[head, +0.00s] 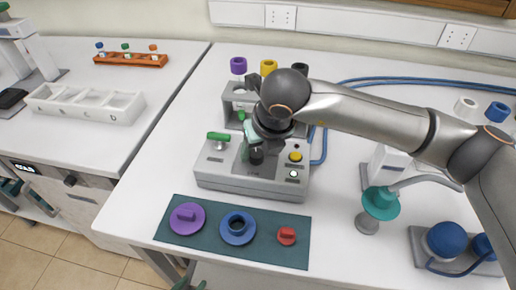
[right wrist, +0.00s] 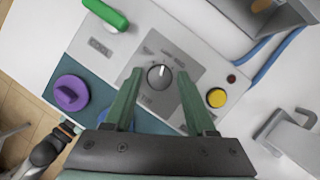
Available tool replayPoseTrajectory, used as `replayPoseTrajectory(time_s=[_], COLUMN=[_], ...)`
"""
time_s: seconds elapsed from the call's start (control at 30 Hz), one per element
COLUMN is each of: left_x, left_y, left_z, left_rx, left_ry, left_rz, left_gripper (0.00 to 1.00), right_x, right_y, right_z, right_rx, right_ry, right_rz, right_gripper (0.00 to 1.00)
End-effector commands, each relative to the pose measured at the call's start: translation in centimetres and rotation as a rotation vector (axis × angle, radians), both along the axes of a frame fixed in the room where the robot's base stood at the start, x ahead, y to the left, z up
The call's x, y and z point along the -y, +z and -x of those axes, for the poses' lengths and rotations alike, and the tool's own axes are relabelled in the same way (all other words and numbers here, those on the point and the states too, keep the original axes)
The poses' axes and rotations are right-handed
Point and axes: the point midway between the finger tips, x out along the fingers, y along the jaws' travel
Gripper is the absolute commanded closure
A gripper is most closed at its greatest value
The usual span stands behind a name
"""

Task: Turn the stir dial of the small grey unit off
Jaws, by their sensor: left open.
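The small grey unit (head: 210,180) stands on the white bench, with a black round stir dial (head: 257,156) on its top panel. In the right wrist view the dial (right wrist: 160,77) shows a white pointer line, directed roughly up the picture; the printing around it is too small to read. My right gripper (head: 252,138) is above the dial. Its two green fingers (right wrist: 160,72) are apart, one on each side of the dial, with nothing clearly gripped. My left gripper (head: 186,276) shows only partly, low at the bottom edge, below the bench front and away from the unit.
The unit also carries a green handle (head: 218,136), a yellow button (head: 295,156) and a lit button (head: 293,174). A teal mat (head: 205,243) with purple, blue and red parts lies in front. A teal-topped stand (head: 381,202) is at the right.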

Motion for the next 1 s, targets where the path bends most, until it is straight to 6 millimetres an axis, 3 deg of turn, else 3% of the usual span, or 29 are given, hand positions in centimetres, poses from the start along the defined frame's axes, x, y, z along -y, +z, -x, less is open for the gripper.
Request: replayPoseTrajectory(time_s=[0.07,0.47,0.77,1.0], left_x=[0.0,0.0,0.0,0.0], left_y=[0.0,0.0,-0.2,-2.0], left_z=[0.0,0.0,0.0,0.0], left_rx=[0.0,0.0,0.0,0.001], left_ry=[0.0,0.0,0.0,0.0], left_rz=[0.0,0.0,0.0,0.0], left_gripper=[0.5,0.5,0.5,0.5], right_x=[0.0,0.0,0.0,0.1], right_y=[0.0,0.1,0.0,-0.3], right_z=[0.0,0.0,0.0,-0.1], right_rx=[0.0,0.0,0.0,0.001], right_ry=[0.0,0.0,0.008,0.09], right_rz=[0.0,0.0,-0.001,-0.002], right_gripper=[0.54,0.99,1.0,1.0])
